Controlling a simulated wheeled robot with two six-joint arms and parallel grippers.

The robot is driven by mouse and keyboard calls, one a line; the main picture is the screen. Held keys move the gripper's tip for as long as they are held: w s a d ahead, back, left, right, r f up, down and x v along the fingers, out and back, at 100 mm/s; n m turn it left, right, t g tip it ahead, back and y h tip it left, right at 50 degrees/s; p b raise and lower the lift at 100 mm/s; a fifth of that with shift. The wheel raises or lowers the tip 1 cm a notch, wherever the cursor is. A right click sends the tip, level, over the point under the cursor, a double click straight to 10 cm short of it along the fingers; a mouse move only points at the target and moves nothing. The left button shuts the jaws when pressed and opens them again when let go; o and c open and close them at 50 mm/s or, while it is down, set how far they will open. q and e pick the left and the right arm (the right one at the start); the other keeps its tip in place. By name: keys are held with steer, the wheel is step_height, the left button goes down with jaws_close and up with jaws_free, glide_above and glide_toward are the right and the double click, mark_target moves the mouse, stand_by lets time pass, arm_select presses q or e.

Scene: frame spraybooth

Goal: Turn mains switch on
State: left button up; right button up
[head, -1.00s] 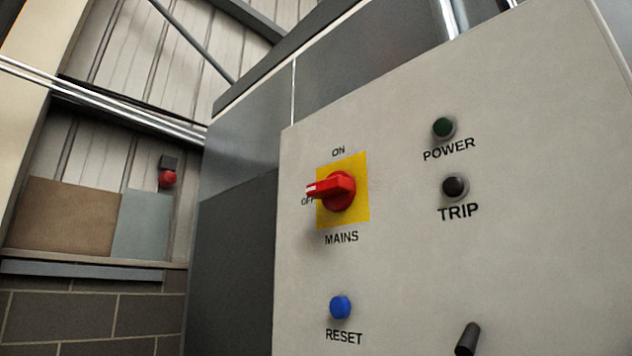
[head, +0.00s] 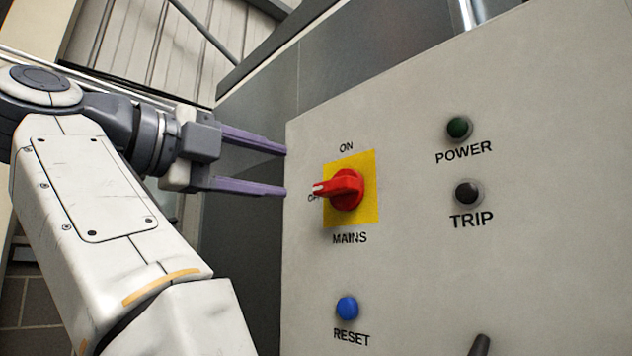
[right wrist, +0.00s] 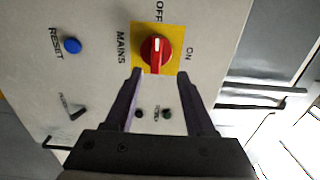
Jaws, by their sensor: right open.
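The red mains switch (head: 343,187) sits on a yellow plate (head: 366,208) on the grey panel. Its handle lies sideways with its white-marked end at OFF; ON is printed above. My right gripper (head: 285,171) is open and empty to the left of the switch, its two purple fingers pointing right toward the panel. In the right wrist view the switch (right wrist: 155,50) lies ahead of the open fingertips (right wrist: 159,74), roughly in line with the gap between them and apart from both. My left gripper is not in view.
The panel (head: 540,200) also carries a blue reset button (head: 347,308), a dark green power lamp (head: 459,128) and a dark trip lamp (head: 467,193). A black handle (head: 480,346) sticks out at the bottom. The space in front of the switch is clear.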

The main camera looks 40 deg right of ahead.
mark_target(329, 186)
steer(key=d+p, duration=0.4)
steer(key=d, duration=0.1)
steer(key=shift+d, duration=0.25)
steer(key=shift+w+d+f+p, duration=0.15)
steer(key=shift+d+p, duration=0.15)
steer(key=shift+d, duration=1)
steer(key=shift+w+d+f+p, duration=0.1)
steer(key=shift+d+p, duration=0.15)
steer(key=shift+d, duration=1)
jaws_close()
